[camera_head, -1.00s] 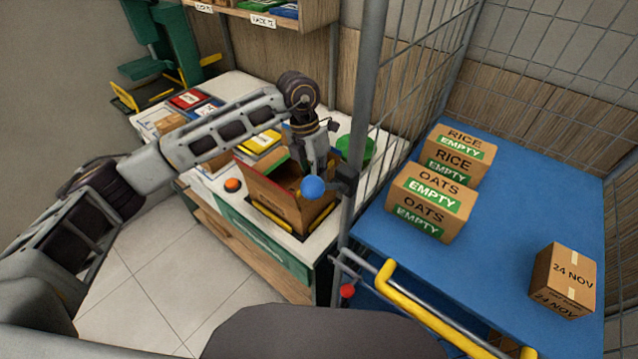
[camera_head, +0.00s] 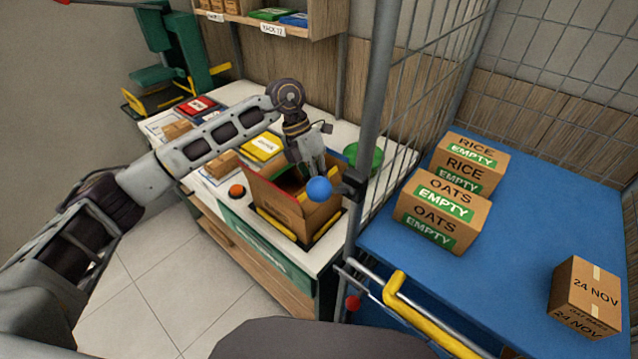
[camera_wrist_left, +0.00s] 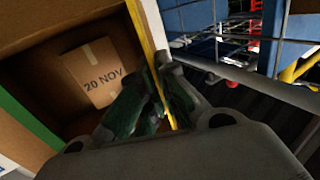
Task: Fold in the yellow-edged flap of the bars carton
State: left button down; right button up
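The open bars carton (camera_head: 275,206) stands on the white worktop, with a red-edged flap raised on its near left side. In the left wrist view I look into it; a small box marked 20 NOV (camera_wrist_left: 100,72) lies inside. The yellow edge of a flap (camera_wrist_left: 147,38) runs down toward my fingers. My left gripper (camera_head: 307,174) is at the carton's right part, partly behind a blue ball. In the wrist view its green-padded fingers (camera_wrist_left: 158,88) are close together at the yellow edge; whether they grip it is unclear. My right gripper is out of view.
A grey post (camera_head: 371,110) and wire cage stand just right of the carton, with the blue ball (camera_head: 319,189) beside it. A green bowl (camera_head: 365,157) is behind. Rice and oats cartons (camera_head: 443,208) stand on the blue table (camera_head: 520,240).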

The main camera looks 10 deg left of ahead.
pick_arm(q)
jog(key=c, duration=1.7)
grip_release()
jog(key=v, duration=1.2)
